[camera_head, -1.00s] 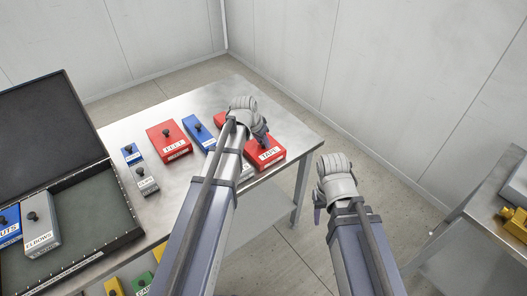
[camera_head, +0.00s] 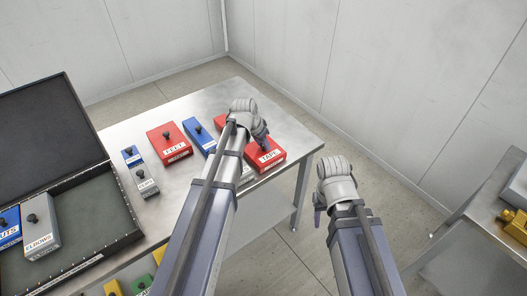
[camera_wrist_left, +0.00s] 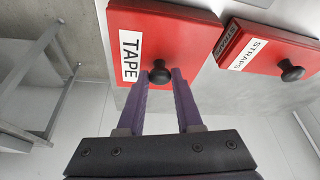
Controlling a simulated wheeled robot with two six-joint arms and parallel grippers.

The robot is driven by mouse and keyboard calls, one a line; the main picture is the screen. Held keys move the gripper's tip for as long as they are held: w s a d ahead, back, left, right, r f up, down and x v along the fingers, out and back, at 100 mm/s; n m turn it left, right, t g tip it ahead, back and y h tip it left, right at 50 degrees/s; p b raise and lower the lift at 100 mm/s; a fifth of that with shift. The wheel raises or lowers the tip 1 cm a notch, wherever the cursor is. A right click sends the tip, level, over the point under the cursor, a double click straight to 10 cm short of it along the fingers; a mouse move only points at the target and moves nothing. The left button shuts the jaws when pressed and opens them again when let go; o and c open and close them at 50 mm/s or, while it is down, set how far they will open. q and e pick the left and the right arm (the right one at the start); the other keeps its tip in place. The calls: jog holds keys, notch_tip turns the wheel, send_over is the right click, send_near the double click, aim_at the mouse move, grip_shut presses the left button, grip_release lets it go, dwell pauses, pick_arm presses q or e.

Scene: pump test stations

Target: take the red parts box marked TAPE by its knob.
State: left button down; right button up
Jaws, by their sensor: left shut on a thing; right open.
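The red parts box marked TAPE (camera_head: 270,157) lies at the near right corner of the metal table. It also shows in the left wrist view (camera_wrist_left: 185,38), with its white label and black knob (camera_wrist_left: 159,72). My left gripper (camera_head: 264,143) is over the box. In the left wrist view its two purple fingers are on either side of the knob, shut on it. The box appears to rest on the table. My right gripper (camera_head: 318,208) is open and empty, off the table's right side; its fingers are mostly hidden.
A red STRAPS box (camera_wrist_left: 272,50) lies beside the TAPE box. A red FEET box (camera_head: 168,141), blue boxes and a grey box (camera_head: 146,181) lie further left. An open black case (camera_head: 139,231) stands at the left. Another table (camera_head: 487,212) is at the right.

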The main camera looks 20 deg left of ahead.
pick_arm(q)
jog(key=shift+r, duration=0.15)
notch_tip(320, 180, up, 10)
jog(key=p, duration=1)
